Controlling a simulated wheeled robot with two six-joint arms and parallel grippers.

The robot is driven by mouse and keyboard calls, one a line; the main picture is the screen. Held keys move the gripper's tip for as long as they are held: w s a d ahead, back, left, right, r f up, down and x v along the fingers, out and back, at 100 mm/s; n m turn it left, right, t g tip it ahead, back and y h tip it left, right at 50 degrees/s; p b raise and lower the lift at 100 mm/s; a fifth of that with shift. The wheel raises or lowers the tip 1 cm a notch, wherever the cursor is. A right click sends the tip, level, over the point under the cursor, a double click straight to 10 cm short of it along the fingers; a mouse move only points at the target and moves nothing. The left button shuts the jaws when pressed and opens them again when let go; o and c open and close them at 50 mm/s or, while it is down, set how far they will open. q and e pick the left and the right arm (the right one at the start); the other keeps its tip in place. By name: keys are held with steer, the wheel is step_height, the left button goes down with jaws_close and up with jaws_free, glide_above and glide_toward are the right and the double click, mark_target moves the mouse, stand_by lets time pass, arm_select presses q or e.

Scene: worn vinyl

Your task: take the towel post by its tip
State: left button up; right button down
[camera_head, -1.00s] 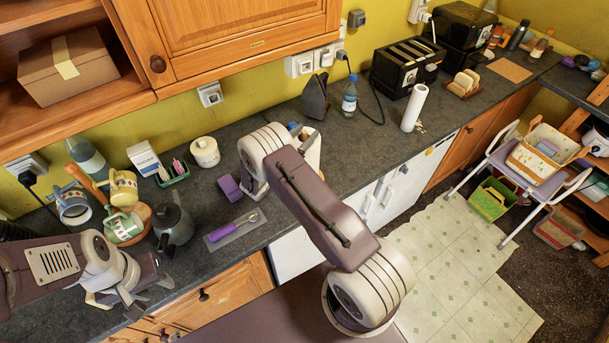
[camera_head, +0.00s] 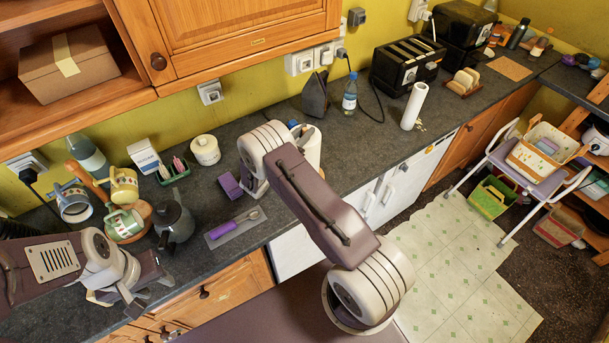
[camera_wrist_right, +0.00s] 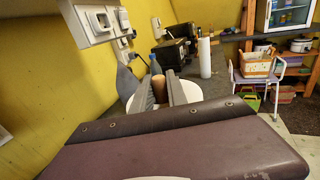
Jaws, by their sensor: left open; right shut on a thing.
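The towel post shows in the right wrist view as a brown rounded tip (camera_wrist_right: 159,88) between the two grey fingers of my right gripper (camera_wrist_right: 160,77). The fingers are shut on this tip. A white roll (camera_wrist_right: 188,92) shows around and behind the fingers. In the head view the white roll (camera_head: 311,147) stands on the counter, partly hidden behind my right arm, which also hides the right fingers. My left gripper (camera_head: 130,300) is open and empty at the lower left, near the counter's front edge, far from the post.
A bottle (camera_head: 350,95), a black toaster (camera_head: 407,66) and another upright white roll (camera_head: 414,106) stand to the right. Wall sockets (camera_head: 313,61) are behind.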

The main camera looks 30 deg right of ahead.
stand_by(0.7)
steer(key=shift+w+r, duration=0.1)
steer(key=shift+w, duration=0.05)
steer(key=shift+r+b, duration=0.35)
steer(key=shift+r, duration=0.2)
steer(key=shift+r+b, duration=0.55)
steer(key=shift+r, duration=0.85)
steer(key=s+d+r+b, duration=0.3)
steer(key=s+d+r, duration=0.4)
steer(key=d, duration=0.2)
steer(key=shift+s+b, duration=0.25)
steer(key=shift+b, duration=0.05)
steer(key=shift+d+f, duration=0.1)
